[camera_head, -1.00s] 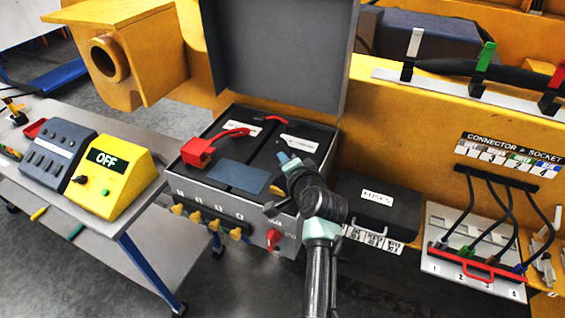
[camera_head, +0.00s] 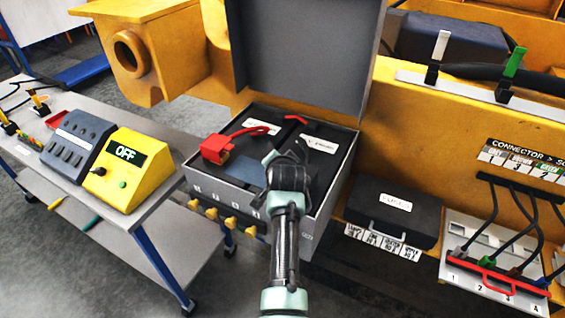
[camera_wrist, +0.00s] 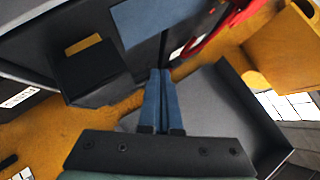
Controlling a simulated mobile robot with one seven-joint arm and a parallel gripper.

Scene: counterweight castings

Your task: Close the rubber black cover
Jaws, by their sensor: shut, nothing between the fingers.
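My gripper (camera_wrist: 160,75) is shut and empty; its two blue fingers lie together in the wrist view. In the head view my wrist (camera_head: 287,175) is over the right part of the open battery box (camera_head: 345,165). A black boxy part with a brass-coloured strip, which looks like the black cover (camera_wrist: 92,75), is left of the fingers in the wrist view, apart from them. I cannot tell how far open it is. In the head view my arm hides that spot. A blue-grey plate (camera_wrist: 150,22) lies beyond the fingertips.
The box's large grey lid (camera_head: 300,50) stands upright behind it. A red terminal cover (camera_head: 216,148) with a red cable is on the left. A dark fuse box (camera_head: 395,212) stands on the right. A bench with a yellow "OFF" unit (camera_head: 128,170) is at left.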

